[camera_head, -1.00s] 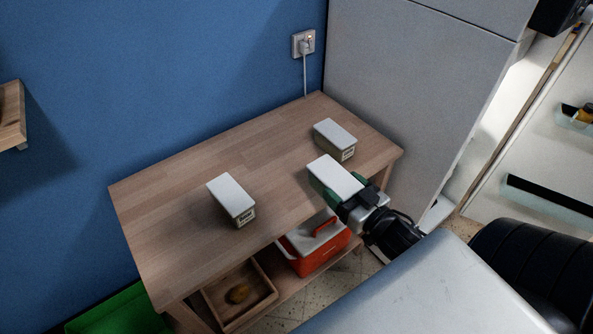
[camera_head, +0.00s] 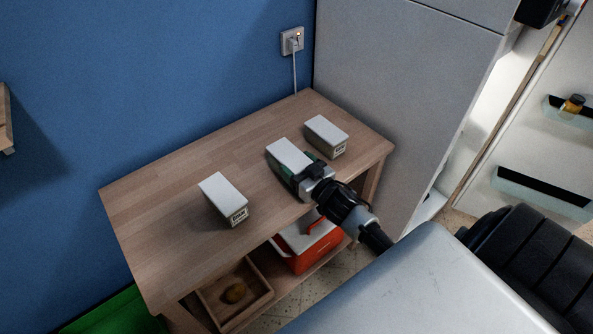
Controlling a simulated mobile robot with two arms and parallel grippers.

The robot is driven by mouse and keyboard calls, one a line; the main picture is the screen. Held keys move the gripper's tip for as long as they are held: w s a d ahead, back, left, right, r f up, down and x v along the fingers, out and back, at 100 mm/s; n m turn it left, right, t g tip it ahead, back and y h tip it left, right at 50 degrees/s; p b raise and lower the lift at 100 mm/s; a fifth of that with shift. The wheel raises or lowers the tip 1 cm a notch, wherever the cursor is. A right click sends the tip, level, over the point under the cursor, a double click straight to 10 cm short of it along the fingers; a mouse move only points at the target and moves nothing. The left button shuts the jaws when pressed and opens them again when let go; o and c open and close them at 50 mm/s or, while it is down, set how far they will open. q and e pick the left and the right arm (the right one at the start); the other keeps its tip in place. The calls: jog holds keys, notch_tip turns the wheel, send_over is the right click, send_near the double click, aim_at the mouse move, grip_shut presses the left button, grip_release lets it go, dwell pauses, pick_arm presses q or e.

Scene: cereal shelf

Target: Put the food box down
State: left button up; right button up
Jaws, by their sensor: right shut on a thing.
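A white-topped food box (camera_head: 288,154) is between the fingers of my right gripper (camera_head: 296,168), which is shut on it. The held box is over the wooden table (camera_head: 150,196), between two similar boxes. I cannot tell whether its underside touches the tabletop. One box (camera_head: 223,194) stands on the table to the left. Another box (camera_head: 327,133) stands close by on the right, near the fridge side. My left gripper is not in view.
Below the tabletop, a red cooler (camera_head: 312,250) with a white lid and a wooden tray (camera_head: 236,291) sit on the lower shelf. A fridge (camera_head: 385,95) stands at the table's right end. The tabletop's left part is bare.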

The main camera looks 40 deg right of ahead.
jog(key=shift+f, duration=0.75)
jog(key=shift+w+f, duration=0.2)
jog(key=shift+w, duration=0.05)
jog(key=shift+f, duration=0.1)
